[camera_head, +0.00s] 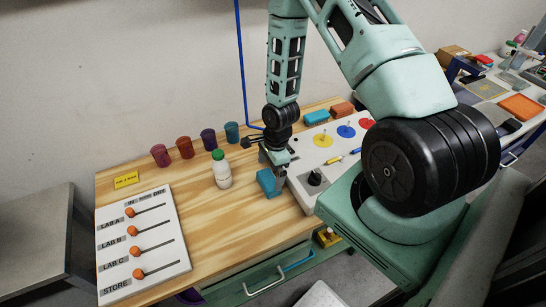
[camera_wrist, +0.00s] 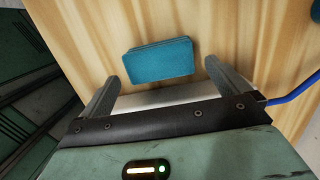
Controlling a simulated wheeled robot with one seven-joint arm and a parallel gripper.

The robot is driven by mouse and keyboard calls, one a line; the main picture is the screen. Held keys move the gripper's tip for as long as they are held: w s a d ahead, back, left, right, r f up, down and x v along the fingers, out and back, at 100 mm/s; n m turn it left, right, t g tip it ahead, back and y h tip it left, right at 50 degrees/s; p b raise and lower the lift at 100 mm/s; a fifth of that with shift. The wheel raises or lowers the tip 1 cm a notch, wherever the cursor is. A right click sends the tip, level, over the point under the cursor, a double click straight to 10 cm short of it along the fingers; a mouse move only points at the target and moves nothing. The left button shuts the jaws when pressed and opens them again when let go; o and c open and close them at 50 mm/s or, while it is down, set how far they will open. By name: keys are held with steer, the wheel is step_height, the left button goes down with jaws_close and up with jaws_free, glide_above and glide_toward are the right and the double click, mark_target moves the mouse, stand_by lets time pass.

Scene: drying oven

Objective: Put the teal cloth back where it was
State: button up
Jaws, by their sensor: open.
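The teal cloth (camera_head: 267,183), a folded flat rectangle, lies on the wooden bench near its front edge, left of the white panel. In the wrist view the cloth (camera_wrist: 160,60) lies flat on the wood, ahead of and between the finger directions. My gripper (camera_head: 275,160) is just above and behind the cloth in the head view, pointing down. In the wrist view my gripper (camera_wrist: 163,72) is open, with one finger on each side of the cloth and bare wood showing beside it. I cannot tell the exact height of the fingertips above the bench.
A white bottle with a green cap (camera_head: 222,170) stands left of the cloth. Several coloured cups (camera_head: 207,139) line the back. A white panel with coloured discs and a black knob (camera_head: 315,178) is on the right. A board with orange-knobbed sliders (camera_head: 168,240) lies at left. A drawer below is partly open.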

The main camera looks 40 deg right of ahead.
mark_target(273, 177)
step_height(273, 177, up, 7)
steer(key=b, duration=0.2)
steer(key=s+a+r+n, duration=0.4)
steer(key=a+r+n, duration=1)
steer(key=s+a+r+n, duration=0.4)
steer(key=s+n, duration=0.3)
steer(key=s+a+r+n+h, duration=0.1)
steer(key=s+a+r+n, duration=0.3)
steer(key=n, duration=0.4)
steer(key=s+a, duration=0.1)
steer(key=s, duration=0.1)
steer(key=shift+s+a+r, duration=0.15)
steer(key=shift+s+r, duration=0.2)
step_height(273, 177, down, 10)
steer(key=b, duration=0.9)
steer(key=shift+r, duration=0.15)
